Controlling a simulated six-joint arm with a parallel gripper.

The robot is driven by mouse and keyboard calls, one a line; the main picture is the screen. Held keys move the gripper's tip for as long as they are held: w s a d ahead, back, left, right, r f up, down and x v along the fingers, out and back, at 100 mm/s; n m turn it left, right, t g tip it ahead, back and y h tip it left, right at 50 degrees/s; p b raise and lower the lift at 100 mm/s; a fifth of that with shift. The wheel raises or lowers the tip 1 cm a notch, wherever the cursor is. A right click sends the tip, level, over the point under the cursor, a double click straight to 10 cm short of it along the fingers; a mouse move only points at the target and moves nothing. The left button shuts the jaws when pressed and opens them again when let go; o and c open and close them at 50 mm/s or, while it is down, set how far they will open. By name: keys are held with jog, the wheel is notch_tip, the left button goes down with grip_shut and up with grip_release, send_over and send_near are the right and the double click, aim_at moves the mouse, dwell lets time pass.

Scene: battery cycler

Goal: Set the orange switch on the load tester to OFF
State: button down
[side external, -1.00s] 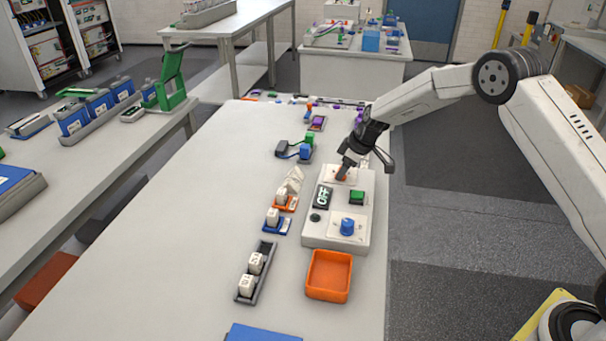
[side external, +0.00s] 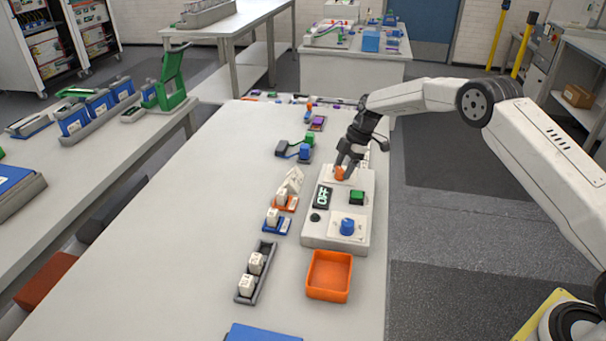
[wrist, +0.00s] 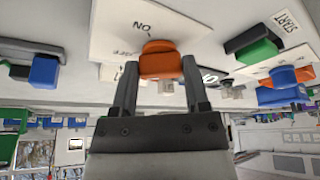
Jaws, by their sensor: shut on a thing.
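The load tester (side external: 311,236) is a pale box on the bench. Its orange switch (side external: 340,174) stands at the far end of its top, and in the wrist view the orange switch (wrist: 160,62) sits between the two fingers. My gripper (side external: 346,167) is shut on the switch from above; it also shows in the wrist view (wrist: 161,75). An ON label (wrist: 142,27) shows beside the switch. A second, smaller label is partly hidden by the switch and a finger. The small dark display (side external: 323,197) has light letters that look like OFF.
The tester also bears a green button (side external: 357,197) and a blue knob (side external: 347,227). An orange tray (side external: 329,275) stands in front. Small orange and blue holders and a grey cell rack (side external: 256,272) lie to the left.

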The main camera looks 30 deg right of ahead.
jog(key=shift+n, duration=0.4)
jog(key=shift+c, duration=0.4)
grip_release()
jog(key=shift+r, duration=0.1)
jog(key=v, duration=0.7)
jog(key=shift+r, duration=0.35)
jog(key=shift+w+d, duration=0.1)
jog(key=s+a+m+t+h, duration=0.1)
jog(key=s+m, duration=0.7)
jog(key=s, duration=0.8)
jog(key=s+a+m+t+h, duration=0.1)
jog(key=s+a+m+h, duration=0.2)
jog(key=s+m, duration=0.6)
jog(key=s+a, duration=0.2)
jog(key=s, duration=0.5)
jog(key=shift+s+a+r+h, duration=0.2)
jog(key=shift+s+a+h, duration=0.1)
jog(key=shift+s+a, duration=0.1)
